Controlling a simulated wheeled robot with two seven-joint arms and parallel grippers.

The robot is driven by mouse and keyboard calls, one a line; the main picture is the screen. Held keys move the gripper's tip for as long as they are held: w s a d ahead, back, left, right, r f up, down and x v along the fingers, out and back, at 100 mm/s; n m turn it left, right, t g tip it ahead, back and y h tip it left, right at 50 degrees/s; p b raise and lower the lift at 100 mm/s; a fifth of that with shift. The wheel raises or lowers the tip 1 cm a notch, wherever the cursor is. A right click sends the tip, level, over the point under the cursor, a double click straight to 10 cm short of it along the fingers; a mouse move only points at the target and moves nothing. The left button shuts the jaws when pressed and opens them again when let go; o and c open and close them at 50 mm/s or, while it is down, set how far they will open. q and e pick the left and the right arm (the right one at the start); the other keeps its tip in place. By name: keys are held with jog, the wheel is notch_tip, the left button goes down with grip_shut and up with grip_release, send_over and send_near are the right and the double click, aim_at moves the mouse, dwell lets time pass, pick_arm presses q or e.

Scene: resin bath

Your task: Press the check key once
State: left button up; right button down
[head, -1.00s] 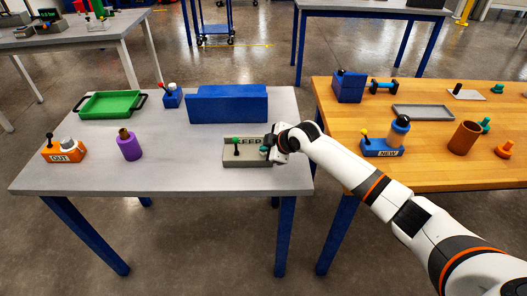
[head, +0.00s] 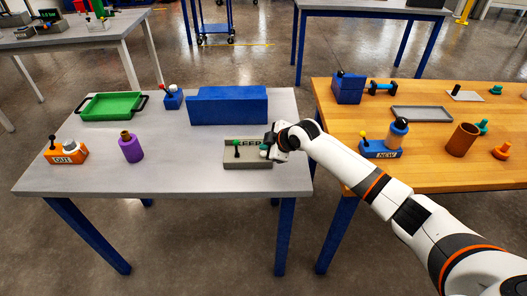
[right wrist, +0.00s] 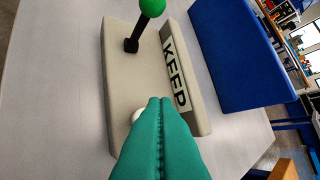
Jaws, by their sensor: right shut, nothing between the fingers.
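A grey box with a sign reading KEEP (head: 250,163) sits at the right front of the grey table. It has a lever with a green ball (head: 237,143), and in the right wrist view the box (right wrist: 118,75) fills the middle. A pale round key (right wrist: 136,114) on it is mostly hidden behind my fingers. No check label is readable on it. My right gripper (head: 267,153) is shut and empty, its teal fingertips (right wrist: 160,100) together over the key end of the box. I cannot tell whether they touch the key. My left gripper is not in view.
A blue block (head: 228,106) stands behind the box. An orange box marked OUT (head: 64,153), a purple cylinder (head: 131,149) and a green tray (head: 111,107) are to the left. A wooden table (head: 435,180) with a blue NEW box (head: 380,149) stands at right.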

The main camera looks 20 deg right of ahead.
notch_tip(320, 180, up, 5)
jog(key=p, duration=0.4)
dwell(0.8)
